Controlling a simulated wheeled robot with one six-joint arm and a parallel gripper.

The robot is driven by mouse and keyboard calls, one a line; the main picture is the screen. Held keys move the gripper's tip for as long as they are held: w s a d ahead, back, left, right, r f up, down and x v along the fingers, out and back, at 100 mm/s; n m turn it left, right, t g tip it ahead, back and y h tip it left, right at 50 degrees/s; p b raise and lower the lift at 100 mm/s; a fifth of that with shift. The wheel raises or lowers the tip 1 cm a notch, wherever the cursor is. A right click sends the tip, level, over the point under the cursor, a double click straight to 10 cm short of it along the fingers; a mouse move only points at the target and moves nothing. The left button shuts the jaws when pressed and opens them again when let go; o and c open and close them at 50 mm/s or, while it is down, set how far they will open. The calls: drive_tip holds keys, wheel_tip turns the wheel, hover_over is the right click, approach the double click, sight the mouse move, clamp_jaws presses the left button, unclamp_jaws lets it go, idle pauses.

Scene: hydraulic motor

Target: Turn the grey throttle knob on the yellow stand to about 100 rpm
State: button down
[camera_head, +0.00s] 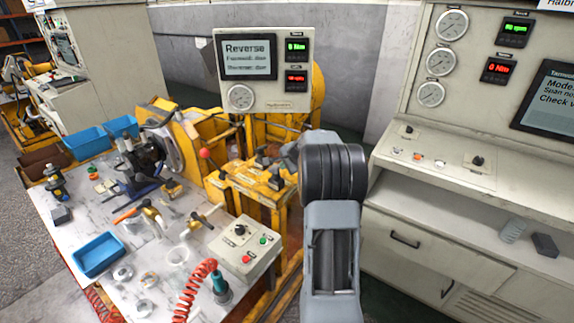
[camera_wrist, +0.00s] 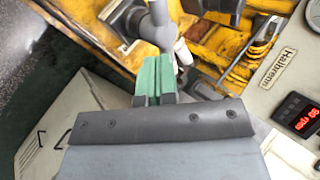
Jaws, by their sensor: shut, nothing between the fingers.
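The yellow stand (camera_head: 258,185) is near the middle of the head view, with small black-topped fittings on its top. It also fills the upper part of the wrist view (camera_wrist: 205,48). There a grey rounded part (camera_wrist: 158,24), which looks like the throttle knob, stands beside a grey square fitting (camera_wrist: 122,20). My gripper (camera_wrist: 154,60) has green fingers, shut and empty. Their tips are just below the grey part in the picture; I cannot tell whether they touch it. In the head view my arm hides this spot.
A display panel (camera_head: 265,98) reading "Reverse" stands behind the stand; its red readout (camera_head: 296,80) is too small to read surely. A button box (camera_head: 240,246) and blue trays (camera_head: 98,255) sit on the left bench. A cream console (camera_head: 440,170) stands close on the right.

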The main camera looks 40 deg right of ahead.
drive_tip(key=shift+w+n+y+b, duration=0.3)
drive_tip(key=shift+n+b, duration=0.1)
drive_tip(key=shift+b, duration=0.05)
drive_tip(key=shift+s+f, duration=0.1)
drive_tip(key=s+a+f+b+v, duration=0.1)
drive_tip(key=b+v, duration=0.1)
drive_tip(key=v, duration=1.1)
drive_tip(key=shift+s+d, duration=0.4)
drive_tip(key=shift+d, duration=0.1)
drive_tip(key=shift+f, duration=0.1)
